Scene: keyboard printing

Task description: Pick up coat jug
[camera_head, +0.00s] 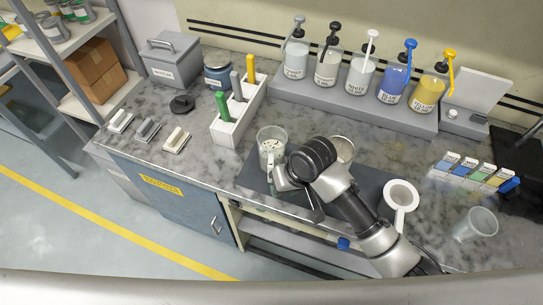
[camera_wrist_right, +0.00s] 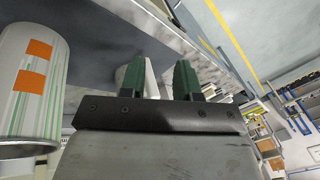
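A clear jug (camera_head: 272,138) with pale contents stands on the dark mat at the bench's front; no label on it is readable, so I cannot confirm that it is the coat jug. My right gripper (camera_head: 277,182) is low at its front side, beside a pale upright strip that looks like its handle. In the right wrist view, the green fingers (camera_wrist_right: 159,80) are apart, with a white piece (camera_wrist_right: 150,78) between them, nearer the left finger; a gap shows on the right. Whether they touch it is unclear. My left gripper is not in view.
A round tin (camera_head: 343,148) stands just behind my right arm; a striped can with orange patches (camera_wrist_right: 30,85) fills the wrist view's left. A white ring-shaped vessel (camera_head: 401,194) and a clear cup (camera_head: 475,224) are right. Pump bottles (camera_head: 361,74) line the back.

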